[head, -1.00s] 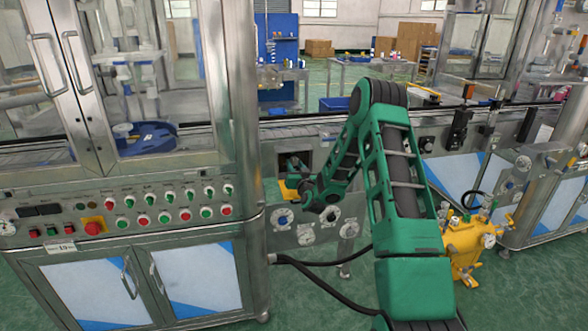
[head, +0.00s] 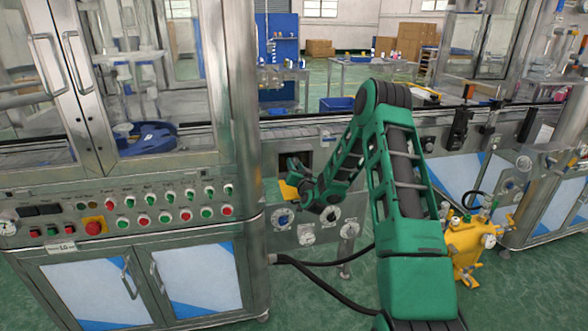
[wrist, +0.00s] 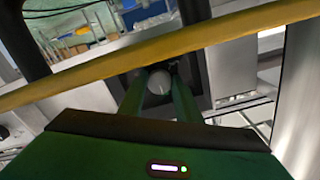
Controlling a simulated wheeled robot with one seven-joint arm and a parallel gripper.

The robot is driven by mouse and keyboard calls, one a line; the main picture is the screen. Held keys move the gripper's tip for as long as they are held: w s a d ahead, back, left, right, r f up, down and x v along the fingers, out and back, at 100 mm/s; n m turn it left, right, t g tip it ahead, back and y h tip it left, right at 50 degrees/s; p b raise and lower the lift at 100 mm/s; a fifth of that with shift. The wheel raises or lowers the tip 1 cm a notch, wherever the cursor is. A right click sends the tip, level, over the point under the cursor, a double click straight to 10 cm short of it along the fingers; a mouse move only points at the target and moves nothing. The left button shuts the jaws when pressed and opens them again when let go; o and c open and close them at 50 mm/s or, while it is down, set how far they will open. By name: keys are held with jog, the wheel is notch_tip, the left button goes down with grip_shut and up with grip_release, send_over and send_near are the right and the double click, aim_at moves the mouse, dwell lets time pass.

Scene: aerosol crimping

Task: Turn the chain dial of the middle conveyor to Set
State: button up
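The middle conveyor's front panel stands behind my arm in the head view, with a dark square recess (head: 304,156) in its upper part. My gripper (head: 292,163) points into this recess, and its tips are small and partly hidden there. In the wrist view my two green fingers (wrist: 159,76) stand apart, one on each side of a round grey dial (wrist: 159,83) in a dark recess. I cannot tell whether the fingers touch the dial. The dial's marks are too small to read. In the head view the dial is not distinguishable.
A yellow bar (wrist: 165,52) crosses the wrist view in front of the fingers. Lower on the panel are several round gauges and knobs (head: 306,234). A cabinet with buttons (head: 185,215) stands at left. A yellow pressure vessel (head: 463,243) stands on the floor at right.

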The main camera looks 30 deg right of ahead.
jog(key=o, duration=0.4)
jog(key=v, duration=0.6)
jog(key=shift+a+f, duration=0.1)
jog(key=shift+a, duration=0.15)
jog(key=shift+v, duration=0.85)
jog(key=shift+s+a+f, duration=0.1)
jog(key=shift+s+a, duration=0.05)
jog(key=shift+s, duration=0.2)
jog(key=shift+s+a, duration=0.15)
jog(key=shift+s, duration=0.7)
jog(key=shift+r, duration=0.25)
